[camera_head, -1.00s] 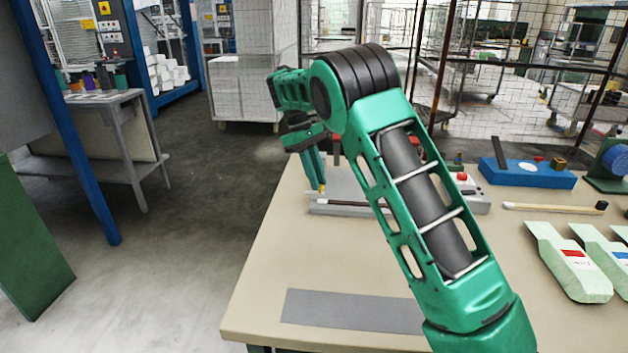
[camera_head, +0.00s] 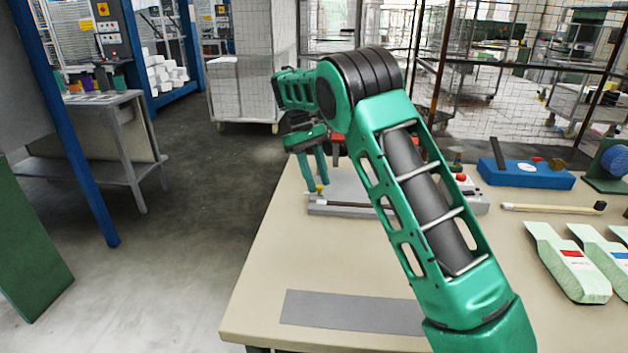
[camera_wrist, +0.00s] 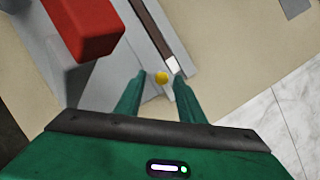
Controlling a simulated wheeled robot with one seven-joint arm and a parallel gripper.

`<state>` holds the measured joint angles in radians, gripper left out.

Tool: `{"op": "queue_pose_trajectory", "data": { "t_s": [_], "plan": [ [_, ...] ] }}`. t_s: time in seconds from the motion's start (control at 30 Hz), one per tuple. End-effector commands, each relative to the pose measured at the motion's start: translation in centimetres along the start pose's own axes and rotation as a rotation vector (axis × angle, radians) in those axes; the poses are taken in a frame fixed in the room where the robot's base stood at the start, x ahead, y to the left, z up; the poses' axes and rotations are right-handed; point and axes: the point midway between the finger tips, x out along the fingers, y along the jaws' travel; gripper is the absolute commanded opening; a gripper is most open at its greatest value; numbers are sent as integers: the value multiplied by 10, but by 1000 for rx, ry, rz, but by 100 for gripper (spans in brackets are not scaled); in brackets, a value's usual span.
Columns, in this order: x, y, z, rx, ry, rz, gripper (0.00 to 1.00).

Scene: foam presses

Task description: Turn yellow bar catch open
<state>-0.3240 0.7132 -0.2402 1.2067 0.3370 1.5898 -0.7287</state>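The yellow catch (camera_wrist: 161,77) shows in the wrist view as a small round yellow end at the edge of a grey fixture (camera_wrist: 105,80). In the head view the yellow catch (camera_head: 319,188) is a small spot at the left end of the grey fixture (camera_head: 345,211). My gripper (camera_wrist: 160,78) is open, with one green finger on each side of the catch. In the head view my gripper (camera_head: 317,188) points down at the fixture's left end. I cannot tell whether the fingers touch the catch. My arm hides part of the fixture.
A dark bar with a white end (camera_wrist: 172,64) lies beside the catch. A red block (camera_wrist: 88,28) stands on the fixture. On the table are a blue block (camera_head: 528,176), a wooden stick (camera_head: 550,207), pale green foam pieces (camera_head: 570,265) and a grey strip (camera_head: 350,311).

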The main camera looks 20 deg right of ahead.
Motion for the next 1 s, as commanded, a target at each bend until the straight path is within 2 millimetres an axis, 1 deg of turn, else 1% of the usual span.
{"op": "queue_pose_trajectory", "data": {
  "t_s": [0.17, 0.27, 0.37, 0.6, 0.73, 0.9, 1.0],
  "plan": [
    [-1, -1, 0, -2, 1, 0, 35],
    [-6, -1, -1, -2, 2, 0, 35],
    [-17, -1, -2, -3, 3, 0, 35],
    [-59, 1, -2, -1, 2, 1, 35],
    [-79, 1, -3, -2, 2, 1, 35],
    [-97, 1, -4, -2, 1, -1, 35],
    [-103, 2, -3, 0, 1, -1, 35]
  ]
}}
